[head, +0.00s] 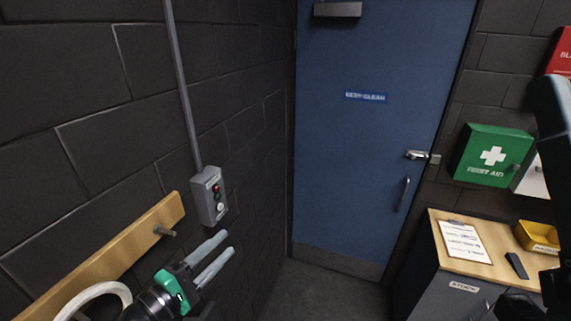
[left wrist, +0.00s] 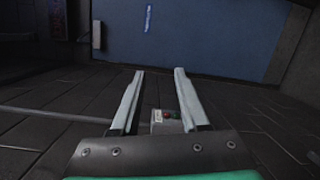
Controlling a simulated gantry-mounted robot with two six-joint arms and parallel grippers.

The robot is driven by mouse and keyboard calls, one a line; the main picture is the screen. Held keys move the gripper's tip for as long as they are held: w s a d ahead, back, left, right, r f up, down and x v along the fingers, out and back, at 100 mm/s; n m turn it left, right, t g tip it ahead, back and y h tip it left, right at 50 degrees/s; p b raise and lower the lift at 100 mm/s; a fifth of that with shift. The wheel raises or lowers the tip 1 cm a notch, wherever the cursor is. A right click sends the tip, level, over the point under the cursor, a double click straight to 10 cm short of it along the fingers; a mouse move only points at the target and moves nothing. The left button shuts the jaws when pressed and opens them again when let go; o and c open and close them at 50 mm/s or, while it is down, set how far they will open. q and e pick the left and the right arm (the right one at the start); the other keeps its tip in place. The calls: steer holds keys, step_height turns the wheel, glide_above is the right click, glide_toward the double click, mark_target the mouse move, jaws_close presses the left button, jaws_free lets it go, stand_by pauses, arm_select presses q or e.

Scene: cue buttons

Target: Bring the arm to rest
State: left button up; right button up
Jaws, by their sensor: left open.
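My left gripper (head: 226,244) is open, with two pale grey parallel fingers and nothing between them. It also shows in the left wrist view (left wrist: 159,72), with the fingers apart. A grey button box (head: 208,197) is on the dark wall, with a red button, a pale button and a conduit running up from it. The fingers are in front of and below the box in the head view. In the left wrist view the box (left wrist: 168,121) shows between the finger bases. A dark and grey part of my right arm shows at the right edge; its fingers cannot be made out.
A wooden rail (head: 110,258) with a peg and a white ring is on the left wall. A blue door (head: 350,150) stands behind. On the right are a green first aid box (head: 492,155) and a cabinet (head: 436,268) with a clipboard (head: 462,241) and yellow bin (head: 540,237).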

arm_select(q)
steer(key=s+d+r+m+t+p, duration=0.1)
steer(key=s+r+m+t, duration=0.4)
steer(key=r, duration=1)
steer(key=s+d+r+m+t, duration=0.15)
steer(key=s+r+m, duration=0.4)
steer(key=r, duration=0.85)
steer(key=s+a+r+m+t+y, duration=0.5)
steer(key=s+a+r+t+y, duration=0.1)
steer(key=s+y, duration=0.1)
steer(key=shift+s+a+r, duration=0.4)
steer(key=shift+s, duration=0.3)
steer(key=shift+y, duration=0.5)
